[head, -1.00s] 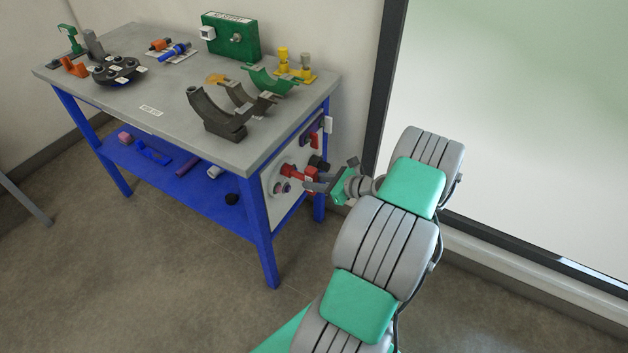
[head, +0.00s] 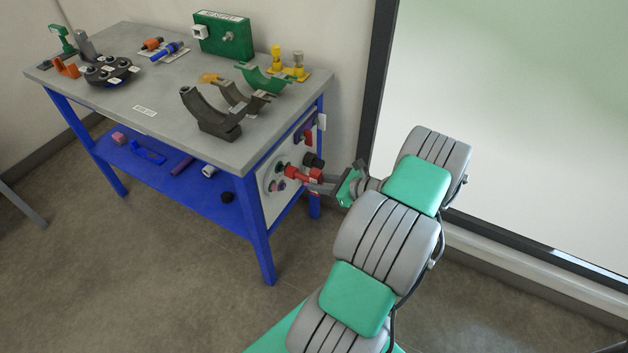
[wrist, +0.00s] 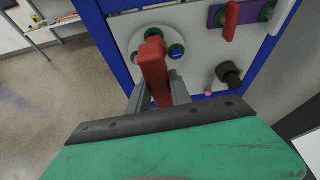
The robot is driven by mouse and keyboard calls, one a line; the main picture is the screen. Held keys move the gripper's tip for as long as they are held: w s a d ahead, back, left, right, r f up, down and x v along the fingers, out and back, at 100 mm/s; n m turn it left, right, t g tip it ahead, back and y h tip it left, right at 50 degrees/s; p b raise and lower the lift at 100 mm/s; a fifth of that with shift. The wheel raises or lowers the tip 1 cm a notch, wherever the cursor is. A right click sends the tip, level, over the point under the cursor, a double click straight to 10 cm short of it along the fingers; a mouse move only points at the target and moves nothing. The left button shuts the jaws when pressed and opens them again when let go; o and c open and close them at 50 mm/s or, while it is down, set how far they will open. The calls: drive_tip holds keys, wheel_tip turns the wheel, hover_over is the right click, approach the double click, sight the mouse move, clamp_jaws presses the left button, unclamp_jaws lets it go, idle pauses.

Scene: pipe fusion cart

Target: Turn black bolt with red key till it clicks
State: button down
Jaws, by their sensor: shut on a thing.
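My gripper (head: 318,183) is shut on a red key (head: 303,175) in front of the white side panel of the bench. In the wrist view, the red key (wrist: 153,62) stands between the two grey fingers of my gripper (wrist: 158,90) and points at a round pale plate on the panel. A black cylindrical knob (wrist: 228,74) stands on the panel to the right, apart from the key.
A second red handle (wrist: 231,20) sits on a purple plate (wrist: 250,12) at the upper right. The blue bench frame (head: 262,235) borders the panel. Curved clamps (head: 212,115) and other parts lie on the grey benchtop (head: 160,95). The floor in front is clear.

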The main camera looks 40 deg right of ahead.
drive_tip(key=shift+s+d, duration=0.1)
drive_tip(key=shift+s, duration=0.15)
drive_tip(key=shift+s+d, duration=0.2)
drive_tip(key=shift+s, duration=0.3)
drive_tip(key=shift+s+d, duration=0.15)
drive_tip(key=shift+s, duration=0.3)
